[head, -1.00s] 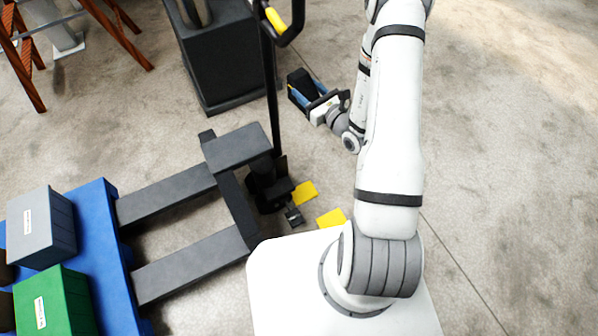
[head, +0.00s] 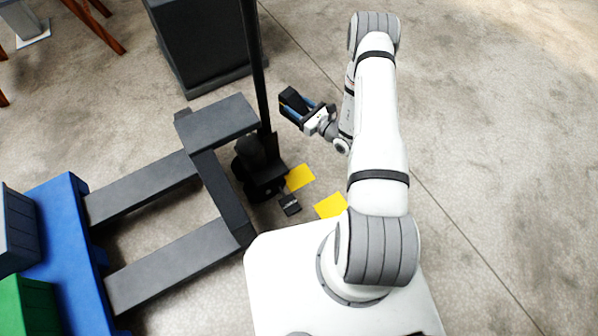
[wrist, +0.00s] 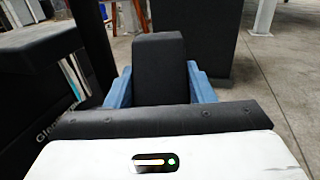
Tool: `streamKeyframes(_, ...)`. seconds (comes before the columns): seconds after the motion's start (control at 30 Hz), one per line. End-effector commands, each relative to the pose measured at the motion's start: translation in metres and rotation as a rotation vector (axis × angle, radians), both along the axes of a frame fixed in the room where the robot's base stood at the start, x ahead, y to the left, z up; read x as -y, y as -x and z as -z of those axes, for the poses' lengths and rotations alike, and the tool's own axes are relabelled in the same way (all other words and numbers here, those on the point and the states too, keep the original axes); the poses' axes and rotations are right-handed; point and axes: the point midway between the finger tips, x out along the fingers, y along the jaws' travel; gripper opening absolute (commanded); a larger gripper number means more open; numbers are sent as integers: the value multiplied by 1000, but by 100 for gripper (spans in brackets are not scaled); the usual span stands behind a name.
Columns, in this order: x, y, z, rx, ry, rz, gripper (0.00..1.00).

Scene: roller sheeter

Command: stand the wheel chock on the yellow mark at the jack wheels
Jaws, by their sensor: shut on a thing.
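My gripper (head: 304,110) is shut on the black wheel chock (head: 291,99), held above the floor. In the wrist view the chock (wrist: 160,70) is a dark upright block between my two blue fingers. Two yellow marks lie flat on the floor: one (head: 300,178) beside the pallet jack's wheels, the other (head: 330,205) nearer my base. The gripper is above the marks in the head picture, apart from them. The jack's wheel housing (head: 256,170) is black; the wheels are mostly hidden.
A small dark block (head: 290,204) lies between the marks and the jack. The jack's handle post (head: 252,70) rises left of my gripper. Its forks (head: 170,262) reach a blue pallet (head: 62,215) with bins. A dark cabinet (head: 205,45) stands behind. Floor at right is clear.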

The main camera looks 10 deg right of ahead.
Motion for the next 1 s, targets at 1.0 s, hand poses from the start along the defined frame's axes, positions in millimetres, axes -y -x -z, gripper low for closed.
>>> streamKeyframes(1.0, -7, 22, 350, 3, 2, -109, 6)
